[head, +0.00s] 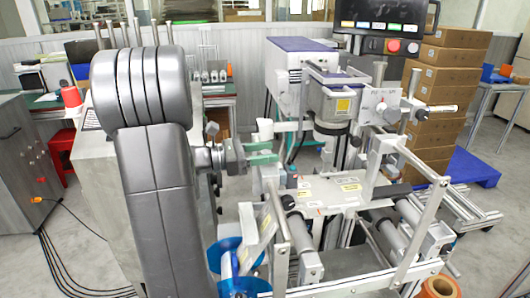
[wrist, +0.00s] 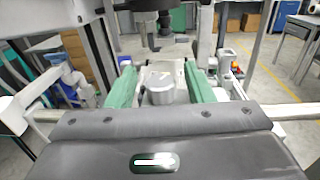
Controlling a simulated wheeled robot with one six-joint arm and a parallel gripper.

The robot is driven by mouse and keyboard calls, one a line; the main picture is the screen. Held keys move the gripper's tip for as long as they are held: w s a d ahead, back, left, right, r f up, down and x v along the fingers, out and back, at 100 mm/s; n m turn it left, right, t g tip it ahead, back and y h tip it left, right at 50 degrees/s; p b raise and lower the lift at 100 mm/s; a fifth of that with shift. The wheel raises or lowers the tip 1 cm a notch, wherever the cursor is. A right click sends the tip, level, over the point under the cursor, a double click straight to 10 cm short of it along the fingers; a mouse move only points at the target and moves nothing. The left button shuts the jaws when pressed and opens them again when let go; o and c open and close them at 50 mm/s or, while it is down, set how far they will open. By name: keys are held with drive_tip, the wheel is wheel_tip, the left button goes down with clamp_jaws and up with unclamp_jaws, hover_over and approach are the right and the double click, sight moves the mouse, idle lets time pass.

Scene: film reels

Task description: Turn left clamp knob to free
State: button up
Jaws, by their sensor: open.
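My gripper (head: 276,155) reaches in from the left in the head view, at the left side of the machine. Its two green fingers are apart. In the wrist view my gripper (wrist: 160,70) is open, with one green finger on each side. A short, round silver knob (wrist: 160,91), seemingly the clamp knob, lies between the fingers in that view, with a gap visible on both sides. I cannot tell the knob's turn setting or its depth relative to the fingertips. In the head view the knob cannot be made out near the fingers.
The machine's plate (head: 330,190), metal frame bars and rollers stand right of and below my gripper. A blue reel (head: 228,256) is low in front. A monitor (head: 380,16) and stacked cardboard boxes (head: 453,55) stand behind. An orange roll (head: 440,287) sits at lower right.

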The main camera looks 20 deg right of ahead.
drive_tip(key=c, duration=1)
drive_tip(key=shift+s+d+n+t, duration=0.1)
drive_tip(key=shift+n+t, duration=0.6)
drive_tip(key=shift+t, duration=0.4)
drive_tip(key=n+t+b, duration=0.1)
drive_tip(key=n+t, duration=0.1)
drive_tip(key=t, duration=0.1)
drive_tip(key=shift+t, duration=0.3)
drive_tip(key=shift+n+t, duration=0.6)
drive_tip(key=shift+t, duration=0.1)
drive_tip(key=o, duration=1)
